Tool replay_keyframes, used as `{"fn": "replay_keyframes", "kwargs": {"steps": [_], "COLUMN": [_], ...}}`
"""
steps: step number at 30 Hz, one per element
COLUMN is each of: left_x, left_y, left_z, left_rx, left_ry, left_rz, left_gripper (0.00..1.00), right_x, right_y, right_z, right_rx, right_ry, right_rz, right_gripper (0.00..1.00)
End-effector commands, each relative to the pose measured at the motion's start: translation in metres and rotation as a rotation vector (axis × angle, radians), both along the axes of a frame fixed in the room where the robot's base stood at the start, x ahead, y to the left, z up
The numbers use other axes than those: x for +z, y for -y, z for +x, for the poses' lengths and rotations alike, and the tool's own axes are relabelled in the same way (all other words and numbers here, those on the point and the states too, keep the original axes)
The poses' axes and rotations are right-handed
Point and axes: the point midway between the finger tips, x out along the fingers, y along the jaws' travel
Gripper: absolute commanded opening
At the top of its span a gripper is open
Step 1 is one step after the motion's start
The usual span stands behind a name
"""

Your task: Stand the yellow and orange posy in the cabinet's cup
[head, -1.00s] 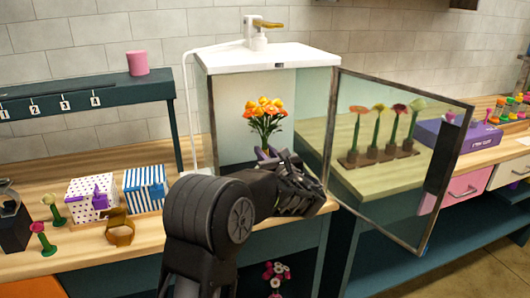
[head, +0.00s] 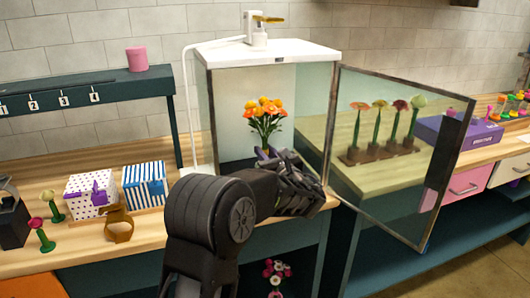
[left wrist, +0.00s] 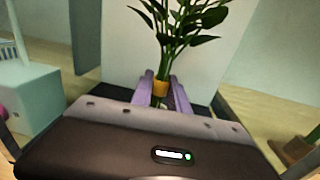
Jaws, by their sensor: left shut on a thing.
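The yellow and orange posy (head: 265,117) stands roughly upright inside the glass cabinet (head: 262,54), its flowers uppermost. My left gripper (head: 266,155) reaches in at the open front and is shut on the posy's stems. In the left wrist view the purple fingers (left wrist: 160,92) close around the stems at an orange band (left wrist: 160,88), with green leaves (left wrist: 180,30) above. The cabinet's cup cannot be made out; my gripper and forearm hide the cabinet floor behind them. My right gripper does not show.
The cabinet's glass door (head: 395,150) stands open to the right. Behind it several flowers stand in a brown rack (head: 378,153). At left are a dotted box (head: 90,195), a striped box (head: 145,185) and a brown tape holder (head: 117,224). A pink cup (head: 136,59) stands on the shelf.

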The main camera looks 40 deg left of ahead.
Motion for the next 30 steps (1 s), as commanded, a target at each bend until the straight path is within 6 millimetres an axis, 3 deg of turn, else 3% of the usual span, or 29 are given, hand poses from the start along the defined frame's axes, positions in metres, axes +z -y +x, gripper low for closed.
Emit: {"fn": "replay_keyframes", "kwargs": {"steps": [8,9,17,23,30], "left_x": [0.0007,0.0007,0.0003,-0.0008,-0.0005], "left_y": [0.0001,0.0001,0.0001,0.0002,0.0001], "left_z": [0.0001,0.0001,0.0,0.0,0.0], "left_rx": [0.0,0.0,0.0,0.0,0.0], "left_ry": [0.001,0.001,0.001,-0.001,-0.001], "left_rz": [0.0,0.0,0.0,-0.001,-0.001], "left_gripper": [0.0,0.24,0.45,0.47,0.66], "right_x": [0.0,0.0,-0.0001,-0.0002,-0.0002], "right_y": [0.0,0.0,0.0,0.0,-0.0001], "right_z": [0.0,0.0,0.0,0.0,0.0], "right_rx": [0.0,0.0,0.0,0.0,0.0], "right_ry": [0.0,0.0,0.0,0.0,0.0], "right_rz": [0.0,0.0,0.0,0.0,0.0], "right_gripper": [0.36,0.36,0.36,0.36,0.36]}}
